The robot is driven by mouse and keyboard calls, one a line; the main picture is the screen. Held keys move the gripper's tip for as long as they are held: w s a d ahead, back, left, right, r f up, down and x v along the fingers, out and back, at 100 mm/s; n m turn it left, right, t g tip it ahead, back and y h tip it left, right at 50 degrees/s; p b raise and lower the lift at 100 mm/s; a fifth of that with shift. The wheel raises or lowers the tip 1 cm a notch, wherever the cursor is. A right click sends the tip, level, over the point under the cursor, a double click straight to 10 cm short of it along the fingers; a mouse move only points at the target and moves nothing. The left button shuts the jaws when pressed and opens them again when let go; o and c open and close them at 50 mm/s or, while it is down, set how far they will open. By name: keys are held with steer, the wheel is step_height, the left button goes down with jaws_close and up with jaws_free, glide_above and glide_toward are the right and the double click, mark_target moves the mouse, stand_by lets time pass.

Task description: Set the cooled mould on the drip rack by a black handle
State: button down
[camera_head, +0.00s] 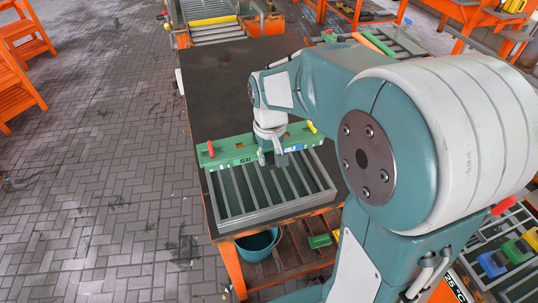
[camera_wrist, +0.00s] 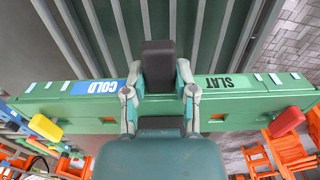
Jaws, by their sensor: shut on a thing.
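The mould (camera_head: 238,153) is a long green bar with a blue COLD label and a green SLAT label. A red handle (camera_head: 210,149) and a yellow handle (camera_head: 311,127) sit near its ends. In the wrist view, my gripper (camera_wrist: 158,70) is shut on a black handle (camera_wrist: 158,58) between the two labels. The mould also shows in the wrist view (camera_wrist: 60,105), roughly level. The drip rack (camera_head: 228,222) is a grey barred frame on the dark table. The mould lies across the rack's far end; I cannot tell whether it touches the bars.
The dark table top (camera_head: 225,88) is bare beyond the rack. A teal bucket (camera_head: 258,246) stands below the table's front edge. Another rack with coloured-handled pieces (camera_head: 492,264) is at the lower right. An orange bench (camera_head: 12,75) is at the left, with open paved floor between.

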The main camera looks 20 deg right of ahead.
mark_target(270, 182)
steer(key=shift+f, duration=3.35)
steer(key=shift+f, duration=0.55)
steer(key=shift+c, duration=1.7)
jaws_free()
steer(key=shift+s, duration=0.1)
steer(key=o, duration=0.3)
steer(key=shift+f, duration=0.1)
steer(key=shift+o, duration=0.2)
